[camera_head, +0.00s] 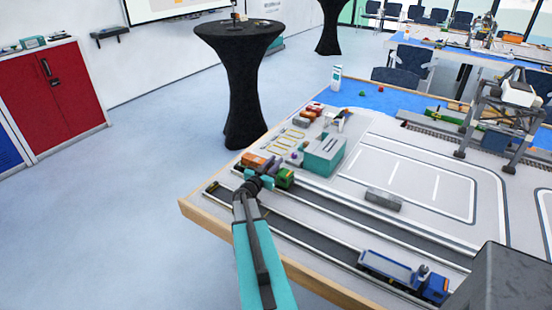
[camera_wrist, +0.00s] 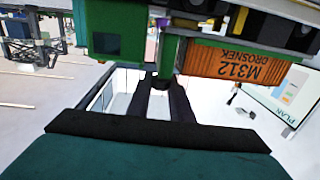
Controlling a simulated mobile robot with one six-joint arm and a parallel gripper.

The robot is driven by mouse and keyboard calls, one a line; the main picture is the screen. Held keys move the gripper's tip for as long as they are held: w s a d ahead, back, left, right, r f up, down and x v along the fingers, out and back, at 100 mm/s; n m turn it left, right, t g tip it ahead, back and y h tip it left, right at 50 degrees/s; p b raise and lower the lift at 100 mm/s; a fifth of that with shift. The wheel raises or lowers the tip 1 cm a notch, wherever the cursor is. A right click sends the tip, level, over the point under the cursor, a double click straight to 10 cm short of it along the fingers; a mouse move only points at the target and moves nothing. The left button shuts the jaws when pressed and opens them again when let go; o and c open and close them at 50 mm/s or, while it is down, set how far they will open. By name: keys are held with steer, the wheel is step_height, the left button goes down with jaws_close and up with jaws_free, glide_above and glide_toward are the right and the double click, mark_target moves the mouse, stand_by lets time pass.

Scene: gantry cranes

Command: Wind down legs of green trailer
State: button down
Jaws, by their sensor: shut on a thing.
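The green trailer shows in the wrist view as a green strip (camera_wrist: 222,42) along an orange container (camera_wrist: 240,64) lettered M312 OROSNEK. A green block (camera_wrist: 113,30), perhaps the truck's cab, is left of it. In the head view, the orange container (camera_head: 257,160) and green block (camera_head: 285,178) stand at the table's near left. My gripper (camera_wrist: 163,82) is shut at a narrow green piece (camera_wrist: 168,56) between block and container. I cannot tell if this piece is a leg. In the head view, my gripper (camera_head: 256,184) is beside the vehicle and partly hides it.
A blue truck (camera_head: 405,272) stands on the lane at the front right. A teal box (camera_head: 324,155) and grey block (camera_head: 383,199) are behind the lanes. A gantry crane (camera_head: 502,110) stands at the back right. A black standing table (camera_head: 240,80) is beyond the table.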

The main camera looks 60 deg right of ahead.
steer(key=shift+w+m+g+p, duration=0.1)
steer(key=shift+m+g+p, duration=0.6)
steer(key=shift+g+p, duration=0.45)
steer(key=shift+m+g, duration=0.3)
steer(key=shift+g, duration=0.05)
steer(key=shift+d+m+g+y+p, duration=0.1)
steer(key=shift+m+g+y+p, duration=0.3)
steer(key=shift+m+g+p, duration=0.9)
steer(key=m+g+y, duration=0.1)
steer(key=g, duration=0.1)
steer(key=m+g+y+b, duration=0.1)
steer(key=g, duration=0.2)
steer(key=shift+f+m, duration=0.15)
steer(key=shift+m, duration=0.15)
steer(key=shift+m+g+y+b, duration=0.8)
steer(key=shift+m+g+y, duration=0.7)
steer(key=shift+g, duration=0.3)
steer(key=shift+f+m+g+y+b, duration=0.2)
steer(key=shift+m+g+y+b, duration=0.45)
steer(key=shift+y+b, duration=0.4)
steer(key=shift+b, duration=0.45)
steer(key=shift+a+r+m+g+y+b, duration=0.2)
steer(key=shift+m+g+y+b, duration=0.25)
steer(key=shift+b, duration=0.25)
